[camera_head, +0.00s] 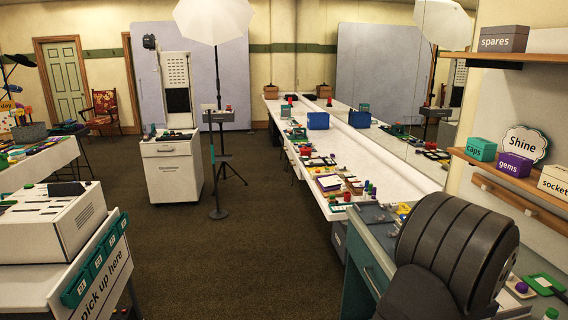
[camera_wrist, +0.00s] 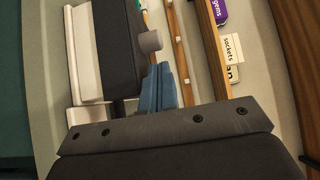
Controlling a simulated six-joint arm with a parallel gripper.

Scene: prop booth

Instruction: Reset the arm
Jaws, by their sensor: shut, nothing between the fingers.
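My gripper (camera_wrist: 160,78) shows in the wrist view as a pair of blue fingers, closed together with nothing held between them. Beyond the fingers are a wooden rail and a shelf edge with a label reading "sockets" (camera_wrist: 232,48) and a purple "gems" box (camera_wrist: 220,10). In the head view my dark, ribbed arm fills the lower right. It stands in front of the worktop there, and my gripper is hidden in that view.
Wall shelves at the right hold the teal caps box (camera_head: 481,149), the purple gems box (camera_head: 514,165) and the grey spares box (camera_head: 503,39). A long white counter (camera_head: 390,178) carries many small items.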

